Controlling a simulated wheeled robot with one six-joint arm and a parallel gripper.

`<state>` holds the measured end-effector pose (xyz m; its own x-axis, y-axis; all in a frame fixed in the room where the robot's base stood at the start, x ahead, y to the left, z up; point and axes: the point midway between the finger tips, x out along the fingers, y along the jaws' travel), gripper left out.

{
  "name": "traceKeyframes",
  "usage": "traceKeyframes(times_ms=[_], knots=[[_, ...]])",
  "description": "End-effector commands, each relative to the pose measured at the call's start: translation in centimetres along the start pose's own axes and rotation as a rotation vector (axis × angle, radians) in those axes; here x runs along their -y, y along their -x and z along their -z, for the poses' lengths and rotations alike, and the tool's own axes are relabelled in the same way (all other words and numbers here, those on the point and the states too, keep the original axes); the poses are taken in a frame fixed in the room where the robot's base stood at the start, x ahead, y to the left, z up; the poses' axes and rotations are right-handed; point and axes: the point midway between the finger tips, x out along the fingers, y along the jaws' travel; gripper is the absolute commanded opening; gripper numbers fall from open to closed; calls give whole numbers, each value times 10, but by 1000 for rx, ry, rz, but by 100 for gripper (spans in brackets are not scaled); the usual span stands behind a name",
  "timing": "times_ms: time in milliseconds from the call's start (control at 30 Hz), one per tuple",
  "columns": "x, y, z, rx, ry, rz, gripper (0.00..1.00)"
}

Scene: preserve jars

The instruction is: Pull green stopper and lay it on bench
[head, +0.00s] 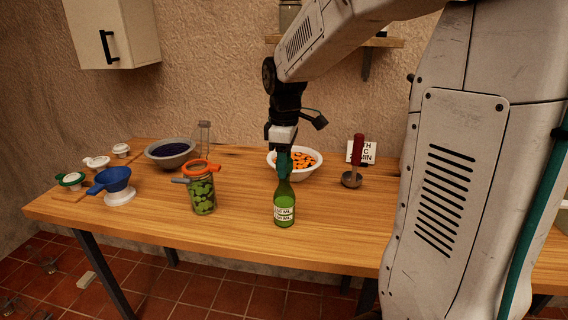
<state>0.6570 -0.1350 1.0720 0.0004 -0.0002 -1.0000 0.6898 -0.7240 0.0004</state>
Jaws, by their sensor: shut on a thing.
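A green bottle (285,205) with a white label stands upright on the wooden bench (245,245), a little right of the middle. My gripper (283,164) points straight down over the bottle's neck and is shut at its top. The green stopper is hidden or blends in with the green at the fingers, so I cannot make out its outline. I cannot tell whether the stopper is seated in the neck or lifted.
A jar of green pieces (203,195) with an orange ring stands left of the bottle. Bare bench lies in front and to the right.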

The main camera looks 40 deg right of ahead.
Motion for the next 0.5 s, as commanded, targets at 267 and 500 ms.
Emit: traceKeyframes(times_ms=[267,500], knots=[[0,11,0,-1,0,-1,10],[0,21,0,0,0,0,10]])
